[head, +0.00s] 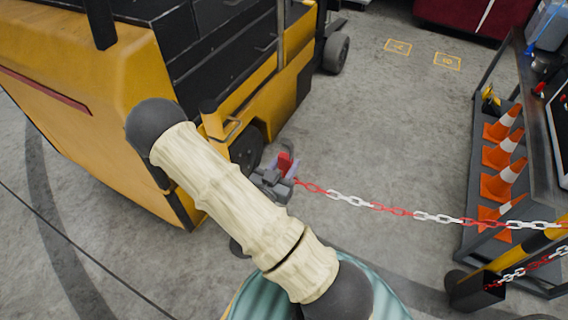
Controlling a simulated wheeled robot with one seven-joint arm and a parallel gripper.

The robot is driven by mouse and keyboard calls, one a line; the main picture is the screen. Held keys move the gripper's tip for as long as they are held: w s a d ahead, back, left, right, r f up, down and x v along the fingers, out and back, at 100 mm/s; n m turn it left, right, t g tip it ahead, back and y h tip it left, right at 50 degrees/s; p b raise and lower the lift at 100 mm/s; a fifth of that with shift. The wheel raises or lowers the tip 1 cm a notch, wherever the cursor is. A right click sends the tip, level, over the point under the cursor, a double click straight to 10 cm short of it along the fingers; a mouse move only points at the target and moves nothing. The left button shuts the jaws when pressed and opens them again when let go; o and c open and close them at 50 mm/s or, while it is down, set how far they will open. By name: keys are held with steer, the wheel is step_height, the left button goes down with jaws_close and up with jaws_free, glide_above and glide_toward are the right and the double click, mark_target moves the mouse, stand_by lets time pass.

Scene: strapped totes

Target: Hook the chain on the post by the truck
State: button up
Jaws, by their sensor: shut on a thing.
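My gripper (277,179) is shut on the red end of the red-and-white chain (350,201), in the middle of the head view. The chain runs from it to the right edge with little sag. A yellow post with a black cap (211,120) stands beside the yellow truck (130,85), up and left of my gripper. A thin grey loop shows at its side. My pale arm hides most of the post's lower part. The gripper and chain end are apart from the post's top in the picture. The jaws' exact grip is small and partly hidden.
A yellow-and-black post (528,251) stands at the lower right, with more chain near it. A dark rack with several orange cones (503,155) stands at the right. Open concrete floor (390,130) lies between truck and rack.

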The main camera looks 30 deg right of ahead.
steer(key=shift+w+a+f+b, duration=0.1)
steer(key=shift+f+b, duration=0.05)
steer(key=shift+b, duration=0.15)
steer(key=shift+w+a+b, duration=0.2)
steer(key=shift+w+b, duration=0.15)
steer(key=shift+b, duration=0.5)
steer(key=shift+w+a+b, duration=0.2)
steer(key=shift+w+b, duration=0.1)
steer(key=shift+b, duration=0.5)
steer(key=b, duration=0.3)
steer(key=shift+w+a, duration=0.3)
steer(key=shift+w, duration=0.05)
steer(key=w+a+f, duration=0.2)
steer(key=w+a, duration=0.6)
steer(key=w, duration=0.3)
steer(key=shift+f, duration=0.2)
